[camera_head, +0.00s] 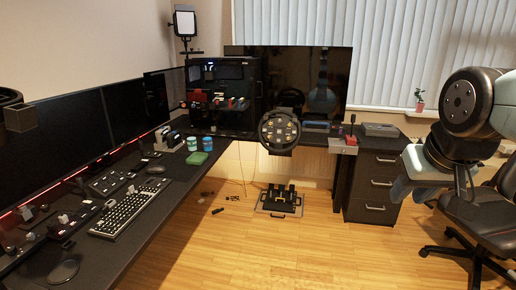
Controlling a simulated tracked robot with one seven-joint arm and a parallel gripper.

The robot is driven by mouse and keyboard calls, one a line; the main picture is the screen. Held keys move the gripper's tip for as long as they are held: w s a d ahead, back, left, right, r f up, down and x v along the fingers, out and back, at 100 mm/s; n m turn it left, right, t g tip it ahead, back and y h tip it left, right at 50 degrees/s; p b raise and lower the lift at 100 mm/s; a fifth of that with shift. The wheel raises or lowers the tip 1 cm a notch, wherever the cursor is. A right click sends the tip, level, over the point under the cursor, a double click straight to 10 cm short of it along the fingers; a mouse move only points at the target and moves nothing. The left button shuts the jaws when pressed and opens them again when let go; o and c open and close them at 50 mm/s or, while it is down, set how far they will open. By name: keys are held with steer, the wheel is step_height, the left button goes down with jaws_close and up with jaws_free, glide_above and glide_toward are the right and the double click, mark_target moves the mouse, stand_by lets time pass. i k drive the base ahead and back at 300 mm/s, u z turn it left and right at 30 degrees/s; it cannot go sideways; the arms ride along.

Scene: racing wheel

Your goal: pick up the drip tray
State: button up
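I cannot single out the drip tray with certainty. A small flat green item (196,158) lies on the dark desk, in front of two small blue-and-white tubs. A flat grey item (380,130) lies on top of the black drawer cabinet at the back right; it is too small to identify. My gripper (462,184) hangs in the air at the right, below my arm's black wrist and in front of the office chair. It is apart from both items. I see nothing clearly held in it, and its finger gap is not clear.
The L-shaped desk (160,205) carries monitors, a keyboard (122,212), a computer case (228,88) and a racing wheel (279,131). Pedals (280,200) stand on the floor. A black chair (485,215) is at the right. The middle wooden floor (270,250) is clear.

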mark_target(197, 159)
steer(key=u, duration=0.15)
steer(key=i, duration=1.1)
steer(key=u, duration=0.55)
steer(key=i, duration=1.85)
steer(key=u, duration=0.35)
